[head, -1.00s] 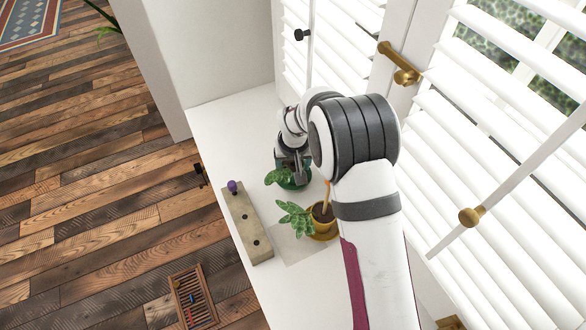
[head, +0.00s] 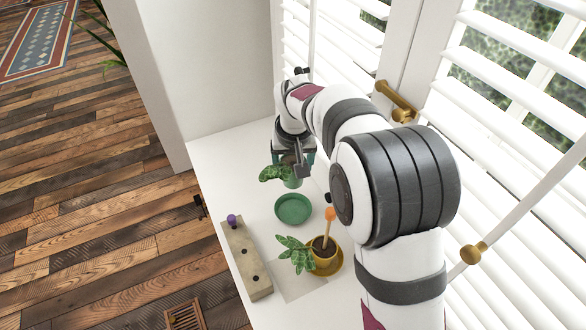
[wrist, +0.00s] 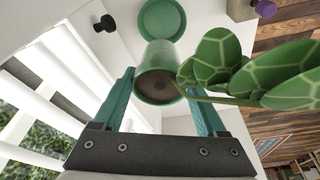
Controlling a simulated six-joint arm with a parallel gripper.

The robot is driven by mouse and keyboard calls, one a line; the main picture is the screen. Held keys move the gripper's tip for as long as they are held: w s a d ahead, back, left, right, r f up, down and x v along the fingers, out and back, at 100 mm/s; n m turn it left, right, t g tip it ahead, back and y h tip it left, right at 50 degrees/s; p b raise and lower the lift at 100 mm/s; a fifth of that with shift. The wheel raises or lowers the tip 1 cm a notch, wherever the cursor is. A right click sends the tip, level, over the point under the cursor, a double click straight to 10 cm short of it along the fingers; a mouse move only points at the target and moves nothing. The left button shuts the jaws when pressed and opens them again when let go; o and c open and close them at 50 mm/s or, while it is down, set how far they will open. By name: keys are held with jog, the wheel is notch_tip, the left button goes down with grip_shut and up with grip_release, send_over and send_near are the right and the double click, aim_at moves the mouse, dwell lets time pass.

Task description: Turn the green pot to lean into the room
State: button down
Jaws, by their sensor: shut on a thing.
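The green pot (head: 292,183) is held up beyond its green saucer (head: 293,208), which lies bare on the white sill. Its leafy plant (head: 273,173) leans left in the head view, toward the wood floor and away from the window. My gripper (head: 294,160) is shut on the pot, partly hiding it. In the wrist view the teal fingers (wrist: 160,90) stand on either side of the green pot (wrist: 160,52), with dark soil showing inside. The leaves (wrist: 255,68) reach right there, and the saucer (wrist: 162,18) shows behind the pot.
A pale block (head: 246,262) with a purple knob lies along the sill's left edge. Shuttered windows (head: 500,120) line the right; white wall stands beyond the sill.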

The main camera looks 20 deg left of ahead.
notch_tip(320, 180, down, 9)
jog(key=m, duration=0.3)
jog(key=shift+f+h, duration=0.2)
jog(key=shift+h, duration=0.2)
jog(key=shift+f, duration=1.5)
grip_release()
jog(key=shift+r, duration=0.1)
notch_tip(320, 180, up, 15)
send_over(291, 180)
jog(key=s, duration=0.2)
jog(key=shift+w, duration=0.25)
jog(key=s+d+r+m+g, duration=0.1)
jog(key=s+d+r+m, duration=0.1)
jog(key=s+d, duration=0.55)
jog(key=s+d+r+m+g, duration=0.1)
jog(key=s+d+r+m, duration=0.3)
jog(key=d, duration=0.6)
jog(key=s+d+f, duration=0.1)
jog(key=s+d, duration=0.1)
jog(key=s, duration=0.5)
jog(key=s+d+f+m+g+y, duration=0.1)
jog(key=s+d+f, duration=0.1)
jog(key=s, duration=0.6)
jog(key=shift+s+d+f, duration=0.25)
jog(key=shift+d, duration=0.05)
